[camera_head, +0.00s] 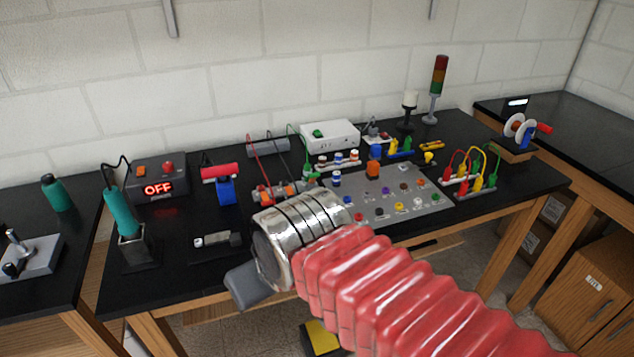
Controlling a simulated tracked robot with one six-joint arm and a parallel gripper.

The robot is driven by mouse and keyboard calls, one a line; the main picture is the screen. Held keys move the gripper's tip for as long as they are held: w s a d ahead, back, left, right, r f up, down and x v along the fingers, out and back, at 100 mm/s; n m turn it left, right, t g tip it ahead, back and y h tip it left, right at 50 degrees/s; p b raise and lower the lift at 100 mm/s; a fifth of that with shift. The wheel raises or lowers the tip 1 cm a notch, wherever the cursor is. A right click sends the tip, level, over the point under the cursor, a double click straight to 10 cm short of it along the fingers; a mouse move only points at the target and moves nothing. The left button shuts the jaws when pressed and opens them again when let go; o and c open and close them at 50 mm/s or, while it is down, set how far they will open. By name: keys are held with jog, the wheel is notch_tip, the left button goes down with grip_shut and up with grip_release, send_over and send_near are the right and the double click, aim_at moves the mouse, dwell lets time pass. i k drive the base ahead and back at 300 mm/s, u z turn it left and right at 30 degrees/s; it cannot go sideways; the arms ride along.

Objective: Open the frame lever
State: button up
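I cannot pick out the frame lever for certain. A grey plate with a metal lever and black knob (22,256) sits at the far left, partly cut off by the picture edge; I cannot tell if it is the frame lever. My gripper (248,287) shows only as a grey piece at the end of my arm, in front of the bench's front edge. Its fingertips are not clearly visible, so I cannot tell whether it is open or shut. It appears apart from the lever plate, well to its right. My arm hides part of the bench front.
The black bench (165,225) holds a soldering iron in its stand (133,245), an "OFF" display box (160,180), a grey panel with coloured knobs (435,205) and a signal tower (437,85). Another bench (590,135) stands right. A yellow-black object (322,340) lies below.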

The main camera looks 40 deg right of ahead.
aim_at(312, 177)
jog(key=u, duration=1.05)
jog(key=k, duration=0.5)
jog(key=z, duration=0.55)
jog(key=i, duration=1)
jog(key=z, duration=0.05)
